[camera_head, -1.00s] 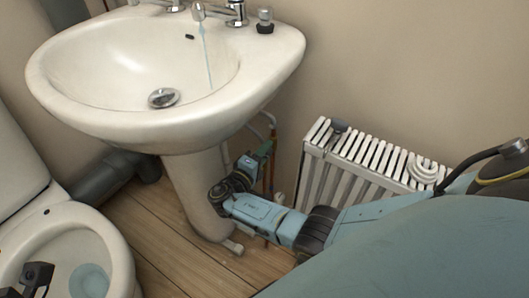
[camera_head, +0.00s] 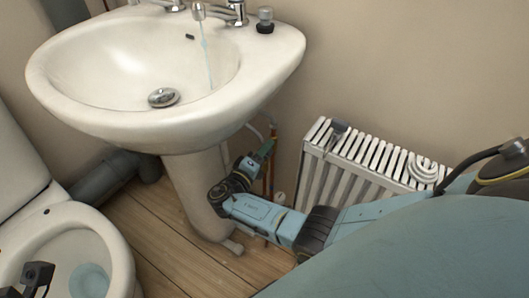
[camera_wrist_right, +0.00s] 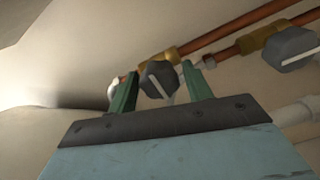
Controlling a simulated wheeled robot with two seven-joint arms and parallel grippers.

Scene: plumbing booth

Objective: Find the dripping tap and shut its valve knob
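The dripping tap (camera_head: 198,12) is on the right side of the basin, with a pale blue stream (camera_head: 206,58) falling from its spout. In the right wrist view, a dark grey valve knob (camera_wrist_right: 157,82) with a light stripe sits on a copper pipe with a brass fitting. A second dark knob (camera_wrist_right: 291,48) is on another pipe to the right. My right gripper (camera_head: 266,149), beside the basin pedestal, has its green fingers (camera_wrist_right: 160,76) on either side of the first knob, with small gaps visible. A dark part, seemingly my left gripper (camera_head: 38,274), shows at the lower left; its fingers are unclear.
The white basin (camera_head: 75,110) and its pedestal (camera_head: 192,190) stand left of my right arm. A radiator (camera_head: 350,155) is on the wall to the right. A toilet (camera_head: 110,235) is at the left. Wooden floor (camera_head: 150,225) is clear between toilet and pedestal.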

